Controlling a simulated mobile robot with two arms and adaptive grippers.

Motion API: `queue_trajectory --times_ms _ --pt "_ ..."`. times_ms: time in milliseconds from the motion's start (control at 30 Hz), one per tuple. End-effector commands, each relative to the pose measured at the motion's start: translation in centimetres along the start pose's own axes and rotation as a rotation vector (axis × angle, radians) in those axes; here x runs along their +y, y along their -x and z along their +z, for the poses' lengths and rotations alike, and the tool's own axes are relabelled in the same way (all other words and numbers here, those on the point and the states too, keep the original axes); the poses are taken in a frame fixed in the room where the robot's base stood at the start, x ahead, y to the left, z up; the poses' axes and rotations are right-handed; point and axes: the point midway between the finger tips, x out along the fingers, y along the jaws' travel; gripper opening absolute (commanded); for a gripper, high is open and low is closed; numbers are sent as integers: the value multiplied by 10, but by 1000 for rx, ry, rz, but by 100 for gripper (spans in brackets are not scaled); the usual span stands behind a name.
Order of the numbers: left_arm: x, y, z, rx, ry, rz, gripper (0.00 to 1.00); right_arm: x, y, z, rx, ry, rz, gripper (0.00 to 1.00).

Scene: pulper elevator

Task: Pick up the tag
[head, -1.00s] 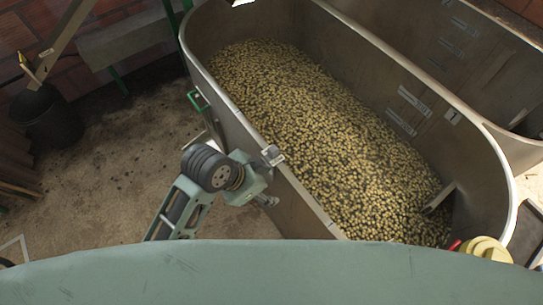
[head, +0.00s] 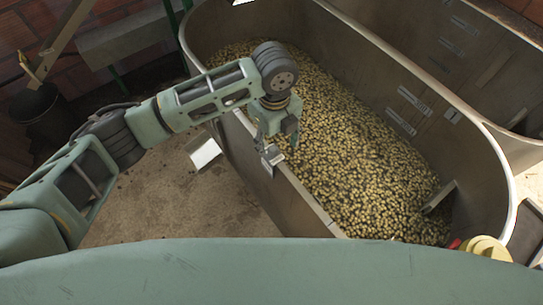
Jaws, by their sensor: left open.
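A small pale grey piece that looks like the tag (head: 271,156) sits at the near rim of the large metal vat (head: 310,205). My left gripper (head: 277,148) points down at this rim, right above and beside the tag. Its jaws are open, and its fingers are small and dark in the head view. I cannot tell whether a finger touches the tag. The gripper and wrist hide part of the rim behind them. My right gripper is not in view.
The vat holds many small yellowish fruits (head: 350,150). A pale panel (head: 205,153) stands beside the vat on the left. A yellow round object (head: 486,248) is at the lower right. A dark bucket (head: 40,112) stands far left. Bare floor (head: 150,205) lies left of the vat.

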Motion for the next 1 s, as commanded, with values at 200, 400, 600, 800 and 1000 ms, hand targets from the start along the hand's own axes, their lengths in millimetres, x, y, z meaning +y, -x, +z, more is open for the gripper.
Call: queue_trajectory --times_ms 200,400,600,800,1000 --pt "2 -16 5 -8 -16 15 56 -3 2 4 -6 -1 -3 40" --pt "2 -39 5 -8 -16 15 56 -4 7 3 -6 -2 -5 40" --pt "3 -69 6 -8 -16 12 56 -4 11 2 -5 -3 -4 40" --pt "2 -76 6 -9 -16 9 56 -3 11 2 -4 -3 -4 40" --pt "2 -76 6 -9 -15 9 49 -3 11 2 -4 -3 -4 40"
